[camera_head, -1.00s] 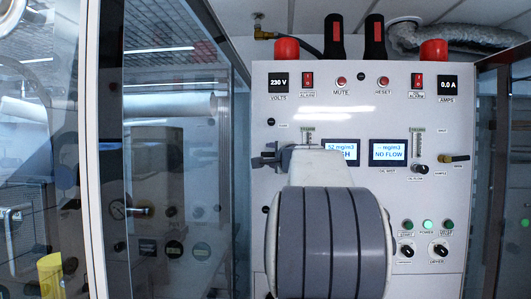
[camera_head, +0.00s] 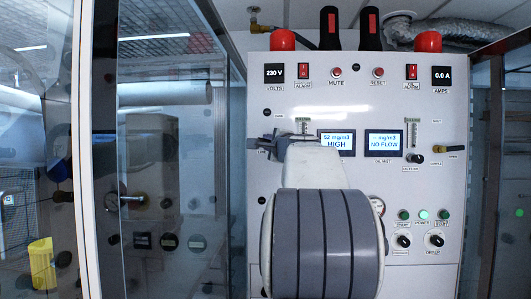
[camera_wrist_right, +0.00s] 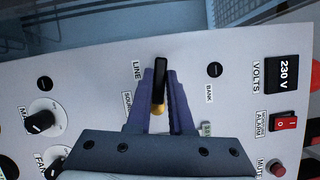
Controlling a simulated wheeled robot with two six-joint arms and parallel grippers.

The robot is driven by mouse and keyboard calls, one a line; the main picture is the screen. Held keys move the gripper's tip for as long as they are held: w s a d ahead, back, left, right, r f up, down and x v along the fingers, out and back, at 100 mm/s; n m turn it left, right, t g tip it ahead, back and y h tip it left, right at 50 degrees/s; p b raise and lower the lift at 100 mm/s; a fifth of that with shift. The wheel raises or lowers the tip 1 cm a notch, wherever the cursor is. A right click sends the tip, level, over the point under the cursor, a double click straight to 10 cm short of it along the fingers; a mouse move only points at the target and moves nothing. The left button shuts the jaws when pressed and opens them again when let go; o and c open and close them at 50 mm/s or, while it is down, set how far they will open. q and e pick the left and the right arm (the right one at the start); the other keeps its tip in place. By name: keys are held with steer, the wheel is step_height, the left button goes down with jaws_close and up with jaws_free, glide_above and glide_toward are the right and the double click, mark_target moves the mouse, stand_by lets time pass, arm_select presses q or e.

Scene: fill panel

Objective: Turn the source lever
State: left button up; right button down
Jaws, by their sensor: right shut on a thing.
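The source lever (camera_wrist_right: 161,82) is a black bar on a brass base, between the LINE and BANK labels in the right wrist view. It points up in that picture, away from my wrist. My right gripper (camera_wrist_right: 161,98) is shut on it, with one dark finger along each side. In the head view my right gripper (camera_head: 273,145) is at the panel's left part, below the BANK label, and my wrist and forearm hide much of the lower panel. The lever's own shape is hard to make out there. My left gripper is not in view.
The white fill panel (camera_head: 400,95) carries two displays (camera_head: 384,142) reading HIGH and NO FLOW, switches and knobs. A glass enclosure (camera_head: 165,150) stands close on the left. A yellow container (camera_head: 42,265) shows at lower left.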

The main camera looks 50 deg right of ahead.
steer(key=r+m+h+b, duration=0.1)
steer(key=m+h+b, duration=0.1)
steer(key=m, duration=0.4)
steer(key=s+d+m+g+h+b, duration=0.1)
steer(key=m+h+b, duration=0.2)
steer(key=m+b, duration=0.2)
steer(key=s+r+m+h+b, duration=0.1)
steer(key=m+h+b, duration=0.1)
steer(key=m+b, duration=0.2)
steer(key=shift+s+d+r+m+g+h, duration=0.1)
steer(key=shift+d+r+m+g+h, duration=0.1)
steer(key=shift+m, duration=0.65)
steer(key=shift+s+d+r+m+g+h, duration=0.1)
steer(key=shift+d+r+m+g+h, duration=0.1)
steer(key=shift+m, duration=0.65)
steer(key=shift+s+d+f+m+g+h, duration=0.15)
steer(key=shift+m+g+h, duration=0.25)
steer(key=shift+m, duration=0.6)
steer(key=c, duration=0.8)
jaws_free()
steer(key=b+v, duration=0.6)
steer(key=v, duration=0.4)
steer(key=shift+s+a, duration=0.2)
steer(key=shift+a, duration=0.1)
